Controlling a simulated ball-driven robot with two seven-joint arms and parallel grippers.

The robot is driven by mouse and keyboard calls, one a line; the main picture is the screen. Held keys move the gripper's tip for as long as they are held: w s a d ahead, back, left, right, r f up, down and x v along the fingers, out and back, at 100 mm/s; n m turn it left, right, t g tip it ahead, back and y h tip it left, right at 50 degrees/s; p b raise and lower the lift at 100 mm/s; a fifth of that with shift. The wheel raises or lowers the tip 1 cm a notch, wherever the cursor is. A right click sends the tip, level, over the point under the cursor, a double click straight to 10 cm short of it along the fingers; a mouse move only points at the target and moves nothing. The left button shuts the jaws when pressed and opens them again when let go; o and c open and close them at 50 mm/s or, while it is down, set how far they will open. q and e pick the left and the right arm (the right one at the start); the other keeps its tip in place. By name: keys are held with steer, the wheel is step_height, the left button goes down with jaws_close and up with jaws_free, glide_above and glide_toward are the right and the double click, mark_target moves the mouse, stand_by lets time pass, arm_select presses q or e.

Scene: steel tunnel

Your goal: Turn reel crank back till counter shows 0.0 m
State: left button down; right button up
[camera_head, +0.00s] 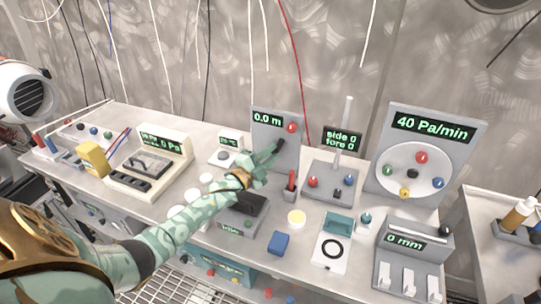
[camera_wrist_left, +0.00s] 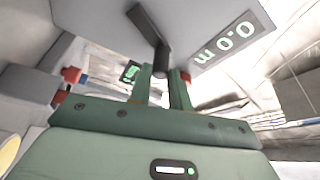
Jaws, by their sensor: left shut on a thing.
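The reel counter (camera_head: 267,118) on a grey upright panel (camera_head: 288,158) reads 0.0 m. The same reading shows upside down in the left wrist view (camera_wrist_left: 225,42). The dark reel crank (camera_head: 279,145) sits on the panel's front. In the left wrist view its arm (camera_wrist_left: 148,25) leads down to a dark grip. My left gripper (camera_head: 264,158) is shut on the crank's grip; the two green fingers (camera_wrist_left: 161,76) lie on either side of it. The reel itself is not visible. My right gripper is not in view.
A red knob (camera_head: 291,127) is beside the counter. A box with a joystick and buttons (camera_head: 330,187) stands right of the panel, near a 40 Pa/min panel (camera_head: 434,127). A blue block (camera_head: 279,243) and a yellow disc (camera_head: 296,217) lie in front. Left stands a cream instrument (camera_head: 150,160).

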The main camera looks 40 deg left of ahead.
arm_select(q)
steer(key=c, duration=1.3)
jaws_free()
steer(key=shift+a, duration=0.1)
steer(key=s+d+r+p, duration=0.7)
steer(key=s+r, duration=0.4)
steer(key=r, duration=0.2)
steer(key=shift+s+d, duration=0.35)
steer(key=shift+s, duration=0.05)
steer(key=shift+f, duration=0.1)
